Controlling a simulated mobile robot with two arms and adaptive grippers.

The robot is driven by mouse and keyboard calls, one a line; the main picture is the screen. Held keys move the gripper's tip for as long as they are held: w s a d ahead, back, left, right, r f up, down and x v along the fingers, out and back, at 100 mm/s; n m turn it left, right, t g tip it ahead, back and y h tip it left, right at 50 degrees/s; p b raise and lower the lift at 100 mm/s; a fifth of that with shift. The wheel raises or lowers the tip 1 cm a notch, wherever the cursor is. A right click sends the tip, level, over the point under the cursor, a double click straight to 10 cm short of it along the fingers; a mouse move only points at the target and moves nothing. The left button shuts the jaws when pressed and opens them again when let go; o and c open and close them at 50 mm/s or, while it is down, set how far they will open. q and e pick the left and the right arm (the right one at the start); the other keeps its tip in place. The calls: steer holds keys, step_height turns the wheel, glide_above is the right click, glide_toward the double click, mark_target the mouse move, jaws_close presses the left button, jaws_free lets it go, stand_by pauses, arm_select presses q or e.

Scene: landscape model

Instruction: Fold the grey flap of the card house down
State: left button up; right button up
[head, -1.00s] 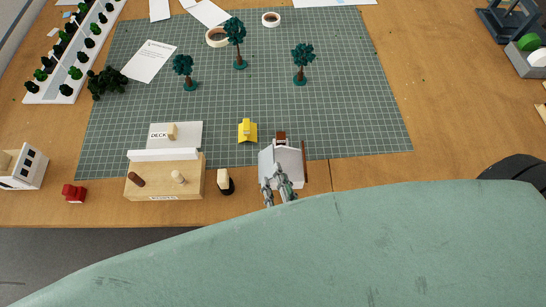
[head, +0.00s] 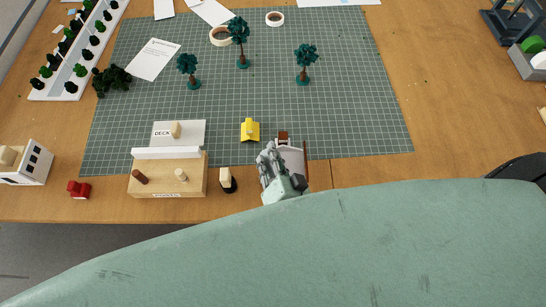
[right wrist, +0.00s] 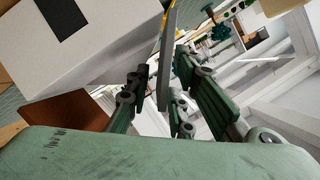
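The small card house (head: 292,160) stands at the front edge of the cutting mat, with a brown flap (head: 305,160) on its right side. My right gripper (head: 268,160) is at the house's left side in the head view and hides much of that side. In the right wrist view, the white house wall (right wrist: 105,45) with a dark window is at upper left. The grey flap (right wrist: 165,65) shows nearly edge-on as a thin upright panel between the spread fingers of my right gripper (right wrist: 165,85). I cannot tell whether a finger touches it. My left gripper is not in view.
A yellow model piece (head: 250,131) stands behind the house. A cream block on a dark base (head: 227,179) and the wooden deck model (head: 190,185) are to the left. Several model trees (head: 304,64) stand on the mat (head: 350,110). The mat right of the house is clear.

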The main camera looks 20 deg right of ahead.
jaws_close()
steer(key=shift+s+d+f+m+y+b, duration=0.1)
steer(key=shift+d+f+m+y+b, duration=0.2)
steer(key=shift+f+m+b, duration=0.3)
steer(key=b, duration=0.1)
steer(key=m+t+b, duration=0.1)
steer(key=shift+s+d+f+y+b, duration=0.1)
steer(key=shift+d+f+y+b, duration=0.2)
steer(key=shift+d+y, duration=0.1)
steer(key=shift+r+m, duration=0.1)
steer(key=shift+m, duration=0.3)
